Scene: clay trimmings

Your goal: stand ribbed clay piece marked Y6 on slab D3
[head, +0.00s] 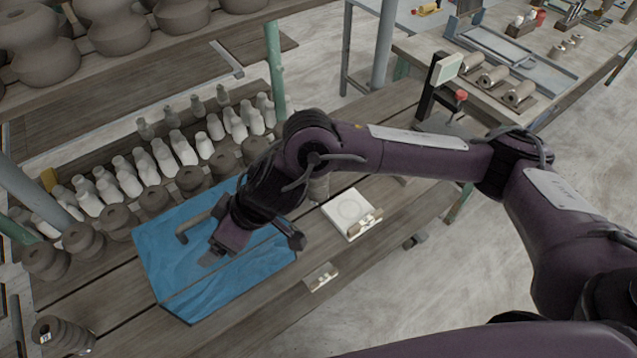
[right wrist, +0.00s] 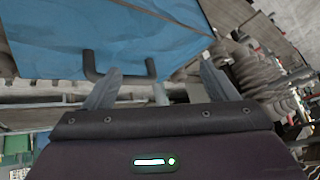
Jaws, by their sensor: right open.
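A grey-brown ribbed clay piece (head: 65,337) stands at the near left corner of the table with a small white label too small to read. Another clay piece (head: 318,187) shows partly behind my right arm, its marking not visible. A pale square slab (head: 346,208) with a faint ring lies right of the blue sheet, bare on top; its marking is unreadable. My right gripper (head: 212,256) is above the blue sheet, away from both clay pieces and the slab. In the right wrist view its fingers (right wrist: 158,88) are apart with nothing held. My left gripper is not in view.
The blue sheet (head: 185,285) has a dark bent handle (head: 194,229) by my right gripper; the handle also shows in the right wrist view (right wrist: 118,76). Rows of pale bottles (head: 160,158) and dark pots (head: 118,222) stand behind. A small tagged block (head: 321,276) lies near the front edge.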

